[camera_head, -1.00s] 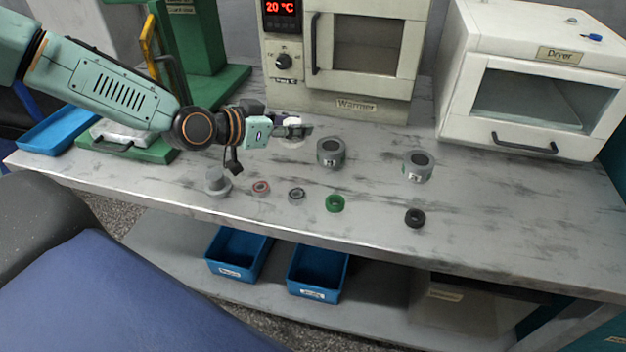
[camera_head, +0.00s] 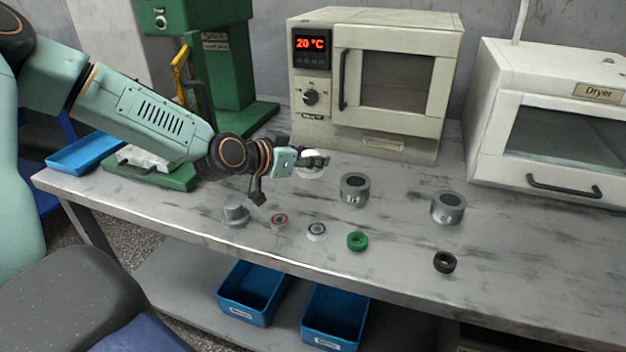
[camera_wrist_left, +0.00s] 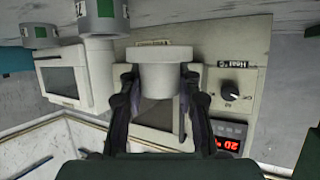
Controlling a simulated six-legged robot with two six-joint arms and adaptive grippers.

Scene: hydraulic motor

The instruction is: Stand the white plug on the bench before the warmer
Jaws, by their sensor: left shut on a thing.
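The white plug (camera_wrist_left: 160,65) is between the two fingers of my left gripper (camera_wrist_left: 160,90) in the left wrist view, its wide round end facing out. Whether the plug touches the bench (camera_head: 400,230) I cannot tell. The warmer also shows, upside down, in the left wrist view (camera_wrist_left: 225,75). My right gripper is not in view.
Two grey metal cylinders (camera_head: 354,190) (camera_head: 448,208) stand right of the gripper. A grey flanged part (camera_head: 235,212), a red-centred ring (camera_head: 279,221), a white ring (camera_head: 316,232), a green ring (camera_head: 357,241) and a black ring (camera_head: 445,262) lie toward the front edge. The dryer (camera_head: 560,140) stands at right.

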